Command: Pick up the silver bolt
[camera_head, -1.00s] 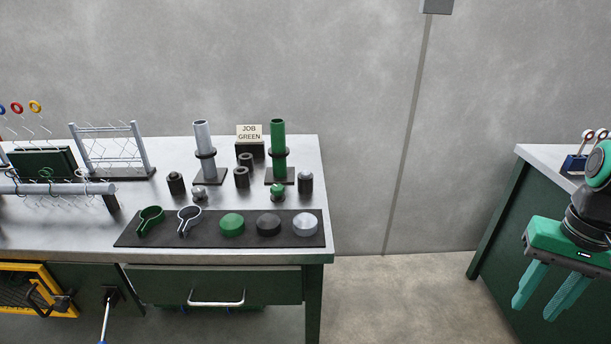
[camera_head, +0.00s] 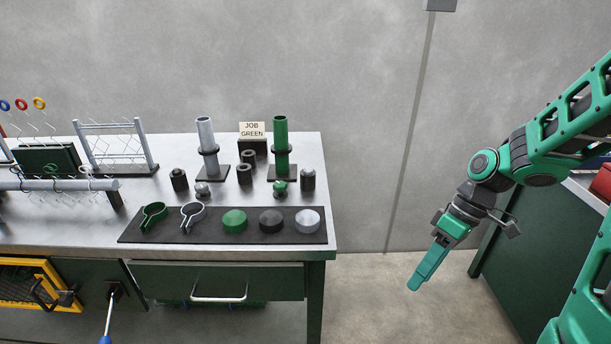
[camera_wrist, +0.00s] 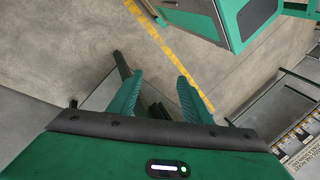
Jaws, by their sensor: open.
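A small silver round-headed piece (camera_head: 202,190), which looks like the silver bolt, stands on the metal workbench (camera_head: 70,225) in front of the grey post. It is too small to make out its shape well. A similar green-topped piece (camera_head: 280,188) stands in front of the green post. My gripper (camera_head: 414,287) hangs over the floor to the right of the bench, pointing down and left, well apart from the bolt. In the wrist view my gripper (camera_wrist: 159,74) is open, with nothing between its fingers; no bolt shows there.
A black mat (camera_head: 130,235) along the bench's front holds two clamps and green, black and silver caps. Bare floor (camera_head: 365,300) lies between the benches.

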